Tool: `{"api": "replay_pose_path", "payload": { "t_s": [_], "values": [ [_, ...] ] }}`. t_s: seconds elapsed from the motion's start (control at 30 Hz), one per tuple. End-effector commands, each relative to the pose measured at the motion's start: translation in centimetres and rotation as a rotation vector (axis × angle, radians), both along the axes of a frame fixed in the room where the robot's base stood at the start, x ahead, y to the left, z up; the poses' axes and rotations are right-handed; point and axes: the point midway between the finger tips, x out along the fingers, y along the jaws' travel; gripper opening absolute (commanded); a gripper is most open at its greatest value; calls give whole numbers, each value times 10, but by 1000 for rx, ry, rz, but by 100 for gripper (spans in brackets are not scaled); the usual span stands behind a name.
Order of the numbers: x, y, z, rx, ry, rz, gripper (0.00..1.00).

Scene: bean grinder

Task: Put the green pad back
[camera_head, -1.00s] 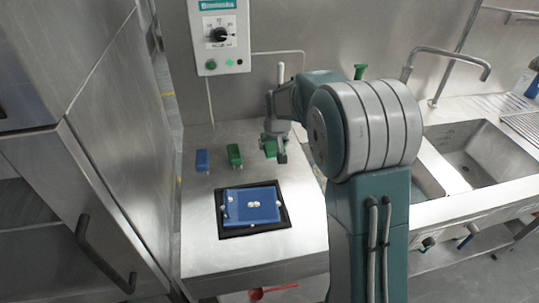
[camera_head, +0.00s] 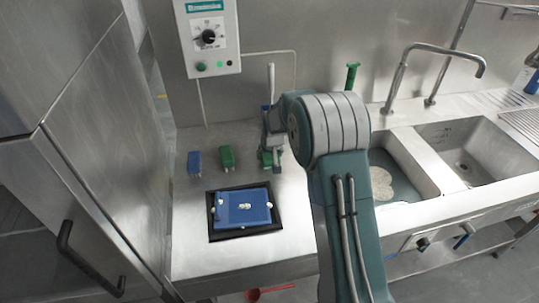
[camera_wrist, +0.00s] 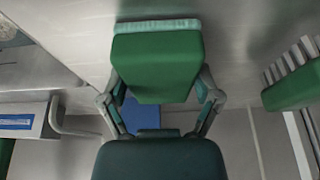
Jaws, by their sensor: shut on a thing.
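The green pad (camera_wrist: 158,62) fills the middle of the wrist view, with a pale edge along its top. My gripper (camera_wrist: 160,98) is shut on it, one finger on each side. In the head view my gripper (camera_head: 271,158) is over the back of the steel counter, and the held pad (camera_head: 265,158) is partly hidden by it. I cannot tell whether the pad touches the counter. A second green piece (camera_head: 227,157) stands just left of my gripper; a green piece with grey ribs also shows at the right of the wrist view (camera_wrist: 296,90).
A blue piece (camera_head: 195,164) stands at the left. A blue plate with white beans (camera_head: 238,212) lies in a black frame (camera_head: 214,238) in front. A control box (camera_head: 208,38) hangs on the back wall. Sinks (camera_head: 466,150) lie right. The counter's front is clear.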

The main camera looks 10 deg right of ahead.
Motion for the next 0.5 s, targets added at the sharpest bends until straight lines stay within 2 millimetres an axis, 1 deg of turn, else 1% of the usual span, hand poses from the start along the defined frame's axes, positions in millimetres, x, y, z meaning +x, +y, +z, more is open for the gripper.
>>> {"api": "replay_pose_path", "payload": {
  "t_s": [0.03, 0.07, 0.1, 0.5],
  "values": [
    [0, 1, -2, -1, 1, 2, 29],
    [0, 2, -2, -1, 1, 2, 90],
    [0, 3, -1, -2, 1, 2, 100],
    [0, -1, -1, 3, 0, 1, 100]
  ]
}}
